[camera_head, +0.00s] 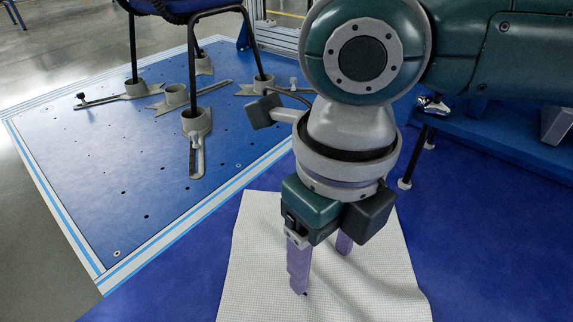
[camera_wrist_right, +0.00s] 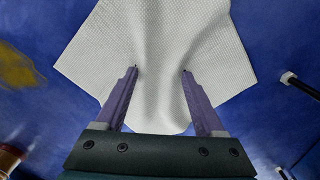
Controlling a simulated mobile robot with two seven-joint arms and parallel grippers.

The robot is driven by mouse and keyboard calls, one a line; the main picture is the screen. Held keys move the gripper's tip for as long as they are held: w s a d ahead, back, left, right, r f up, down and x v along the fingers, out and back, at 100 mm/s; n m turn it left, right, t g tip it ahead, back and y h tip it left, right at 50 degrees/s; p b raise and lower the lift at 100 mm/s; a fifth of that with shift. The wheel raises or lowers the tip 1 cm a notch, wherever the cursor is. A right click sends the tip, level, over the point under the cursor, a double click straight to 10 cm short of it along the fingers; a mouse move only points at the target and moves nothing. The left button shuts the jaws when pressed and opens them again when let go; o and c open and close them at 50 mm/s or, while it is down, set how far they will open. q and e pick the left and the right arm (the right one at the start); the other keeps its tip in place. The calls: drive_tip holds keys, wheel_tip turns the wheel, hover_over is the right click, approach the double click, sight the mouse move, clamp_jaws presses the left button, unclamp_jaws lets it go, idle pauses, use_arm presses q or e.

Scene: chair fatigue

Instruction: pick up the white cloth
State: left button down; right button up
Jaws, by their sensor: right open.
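The white cloth (camera_head: 262,255) lies on the blue table surface at the bottom middle of the head view. It has a fine grid texture. My right gripper (camera_head: 322,268) points down over the cloth, with its two purple fingers apart. In the right wrist view the cloth (camera_wrist_right: 160,45) spreads beyond and between the open fingers (camera_wrist_right: 160,75), with soft folds running through it. I cannot tell whether the fingertips touch the cloth. My arm hides part of the cloth's far edge. My left gripper is not in view.
A blue test platform (camera_head: 110,190) with a chair's black legs (camera_head: 190,60) clamped in grey holders stands at the left. A black rod (camera_head: 415,155) with a white tip is right of my wrist. Bare blue surface (camera_head: 490,240) lies right of the cloth.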

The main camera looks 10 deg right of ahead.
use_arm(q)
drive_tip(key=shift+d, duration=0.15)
use_arm(e)
drive_tip(key=c, duration=0.4)
